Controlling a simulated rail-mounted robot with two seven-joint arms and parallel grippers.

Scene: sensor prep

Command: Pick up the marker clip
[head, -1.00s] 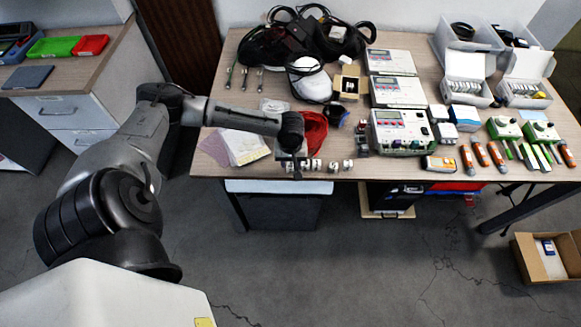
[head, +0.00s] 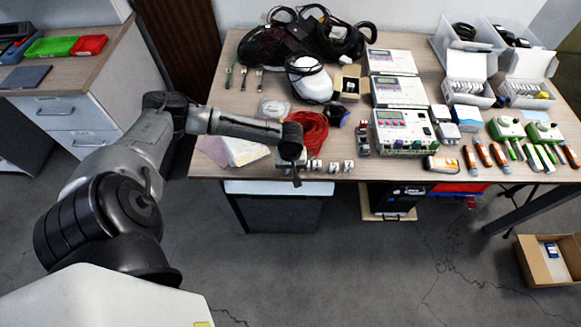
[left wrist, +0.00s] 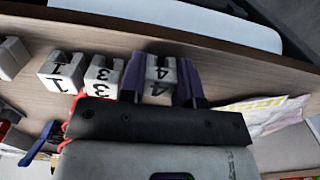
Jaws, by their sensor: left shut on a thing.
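Several white cube-like marker clips with black digits lie in a row near the table's front edge. In the left wrist view my left gripper (left wrist: 160,66) has its two purple-grey fingers shut on the marker clip marked 4 (left wrist: 159,86). A clip marked 3 (left wrist: 102,77) lies close beside the left finger, and a clip marked 1 (left wrist: 62,72) lies beyond it. In the head view my left gripper (head: 296,179) is at the table's front edge, and its hand hides the held clip. Other clips (head: 335,166) sit to its right. My right gripper is not in view.
A red cable coil (head: 310,135) lies just behind the clips. Paper sheets (head: 243,150) lie left of the hand. A measuring device (head: 402,133) stands to the right.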

